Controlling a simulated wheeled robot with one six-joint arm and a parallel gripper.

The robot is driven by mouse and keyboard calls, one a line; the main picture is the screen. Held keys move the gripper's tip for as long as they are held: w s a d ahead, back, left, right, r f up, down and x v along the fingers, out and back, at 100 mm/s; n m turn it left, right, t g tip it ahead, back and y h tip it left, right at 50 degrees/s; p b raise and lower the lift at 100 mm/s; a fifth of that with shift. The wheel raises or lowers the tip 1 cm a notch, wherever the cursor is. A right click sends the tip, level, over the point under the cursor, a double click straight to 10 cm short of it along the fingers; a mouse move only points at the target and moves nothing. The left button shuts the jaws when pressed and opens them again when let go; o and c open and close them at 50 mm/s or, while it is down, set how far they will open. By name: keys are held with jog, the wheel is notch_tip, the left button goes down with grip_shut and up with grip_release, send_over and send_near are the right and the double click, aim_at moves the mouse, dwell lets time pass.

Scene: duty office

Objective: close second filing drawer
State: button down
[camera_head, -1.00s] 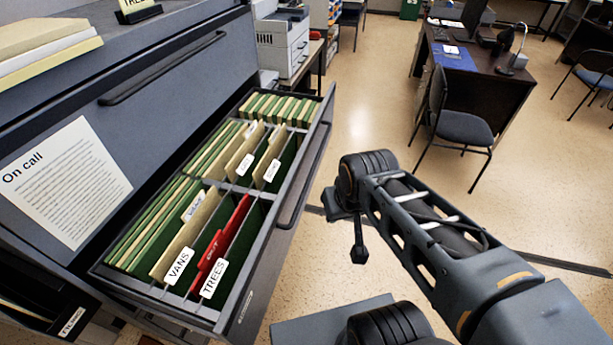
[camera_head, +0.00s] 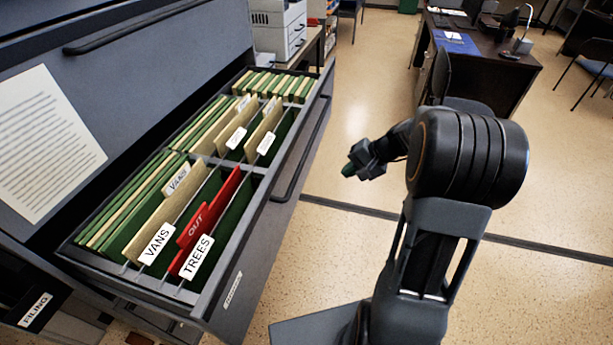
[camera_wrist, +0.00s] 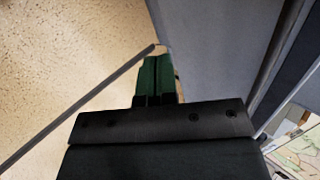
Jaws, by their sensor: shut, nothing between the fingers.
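The open filing drawer (camera_head: 262,235) juts out from the grey cabinet (camera_head: 150,75). It holds green and tan hanging folders, cards marked VANS and TREES, and a red OUT card (camera_head: 205,222). My gripper (camera_head: 347,171) is to the right of the drawer front, its fingertips toward it and apart from it in the head view. In the wrist view my gripper's green fingers (camera_wrist: 157,62) are together and empty. A grey panel beside them looks like the drawer front (camera_wrist: 210,50); contact cannot be told.
A printer (camera_head: 278,28) stands beyond the cabinet. A desk (camera_head: 490,70) with a chair (camera_head: 445,85) is at the back right. A printed sheet (camera_head: 48,145) is on the cabinet face. The floor (camera_head: 350,120) right of the drawer is open.

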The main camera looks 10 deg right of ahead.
jog(key=w+a+f+n+t, duration=0.1)
jog(key=w+a+f, duration=0.3)
jog(key=w+a, duration=0.3)
jog(key=shift+a+y, duration=0.4)
jog(key=shift+a, duration=1.5)
jog(key=shift+w+f, duration=0.1)
jog(key=shift+w, duration=0.1)
